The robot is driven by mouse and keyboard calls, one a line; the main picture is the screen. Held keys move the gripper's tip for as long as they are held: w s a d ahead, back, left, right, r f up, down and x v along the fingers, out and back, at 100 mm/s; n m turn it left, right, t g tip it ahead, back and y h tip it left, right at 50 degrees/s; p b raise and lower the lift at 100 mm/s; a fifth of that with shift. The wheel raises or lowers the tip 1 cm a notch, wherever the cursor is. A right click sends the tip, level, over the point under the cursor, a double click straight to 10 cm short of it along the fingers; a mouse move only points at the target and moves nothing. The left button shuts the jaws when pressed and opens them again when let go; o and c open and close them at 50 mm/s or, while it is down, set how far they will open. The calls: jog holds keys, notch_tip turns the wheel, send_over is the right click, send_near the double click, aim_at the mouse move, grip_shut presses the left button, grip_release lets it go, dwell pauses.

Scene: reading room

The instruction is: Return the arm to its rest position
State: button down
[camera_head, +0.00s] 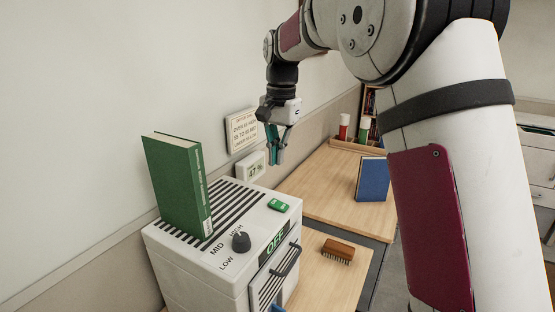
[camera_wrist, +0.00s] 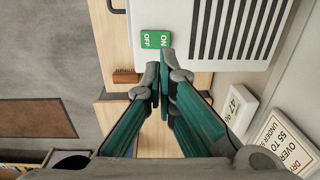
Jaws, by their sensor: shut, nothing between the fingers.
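My gripper (camera_head: 277,160) hangs from my raised arm in the head view, pointing down above the far end of a white machine (camera_head: 180,262). Its teal fingers are shut and empty. In the wrist view my gripper (camera_wrist: 160,75) shows its fingertips together, in line with the green ON/OFF switch (camera_wrist: 155,40) on the machine's top. The switch also shows in the head view (camera_head: 278,205). The fingers appear apart from the machine.
A green book (camera_head: 175,185) stands upright on the machine, beside a dial (camera_head: 241,241); its front display reads OFF. A brush (camera_head: 338,251) and a blue book (camera_head: 371,180) are on the wooden desks. Wall signs (camera_head: 241,130) and a humidity display (camera_head: 251,167) are close behind my gripper.

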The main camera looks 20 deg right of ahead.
jog(key=s+r+n+t, duration=0.2)
jog(key=s+r, duration=0.3)
jog(key=s, duration=0.4)
jog(key=s+f+n+t, duration=0.1)
jog(key=s+f+n, duration=0.1)
jog(key=s, duration=1)
jog(key=s+d+f+n+t, duration=0.1)
jog(key=s+n, duration=0.4)
jog(key=s, duration=0.7)
jog(key=shift+d+f+t, duration=0.3)
jog(key=shift+f+t, duration=0.15)
jog(key=shift+t, duration=0.15)
